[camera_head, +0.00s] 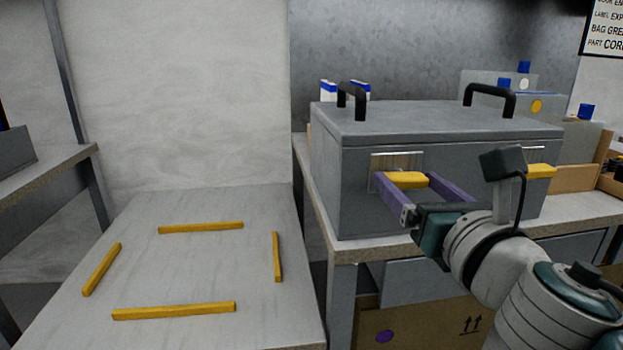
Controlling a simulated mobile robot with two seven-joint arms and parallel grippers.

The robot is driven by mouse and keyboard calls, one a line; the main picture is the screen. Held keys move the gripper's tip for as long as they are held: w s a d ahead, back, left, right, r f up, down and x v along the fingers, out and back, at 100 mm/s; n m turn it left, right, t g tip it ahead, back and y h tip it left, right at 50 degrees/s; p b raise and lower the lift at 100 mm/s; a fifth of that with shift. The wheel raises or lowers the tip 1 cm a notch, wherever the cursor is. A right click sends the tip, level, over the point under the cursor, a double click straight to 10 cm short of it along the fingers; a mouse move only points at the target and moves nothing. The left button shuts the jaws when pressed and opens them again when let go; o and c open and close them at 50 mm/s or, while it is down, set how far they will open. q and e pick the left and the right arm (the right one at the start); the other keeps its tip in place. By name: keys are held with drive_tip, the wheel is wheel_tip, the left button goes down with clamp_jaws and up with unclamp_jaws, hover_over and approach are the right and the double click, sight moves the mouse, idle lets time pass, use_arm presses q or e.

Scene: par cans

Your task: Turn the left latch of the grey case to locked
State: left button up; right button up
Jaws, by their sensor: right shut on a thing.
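The grey case (348,200) stands on the bench at the right, lid down, with two black handles on top. Its left latch (407,179) is a yellow bar, lying about horizontal in front of a pale plate on the case front. My right gripper (405,182) reaches in from the right, its purple fingers on either side of this latch and shut on it. The right latch (541,170) is a similar yellow bar, also about horizontal, partly behind my right arm. My left gripper is out of view.
A pale table (180,270) at the left carries several yellow strips laid out as a rectangle. Grey containers with blue tops (500,84) stand behind the case. A cardboard box (415,318) sits under the bench. The air left of the case is free.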

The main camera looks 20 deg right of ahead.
drive_tip(key=m, duration=0.8)
drive_tip(key=shift+d+m+b, duration=0.15)
drive_tip(key=shift+m+b, duration=0.15)
drive_tip(key=m, duration=0.4)
drive_tip(key=shift+f, duration=0.1)
drive_tip(key=m, duration=0.3)
drive_tip(key=shift+m, duration=0.8)
drive_tip(key=o, duration=1.2)
drive_tip(key=shift+f, duration=0.1)
drive_tip(key=shift+s+p, duration=0.15)
drive_tip(key=shift+p, duration=0.15)
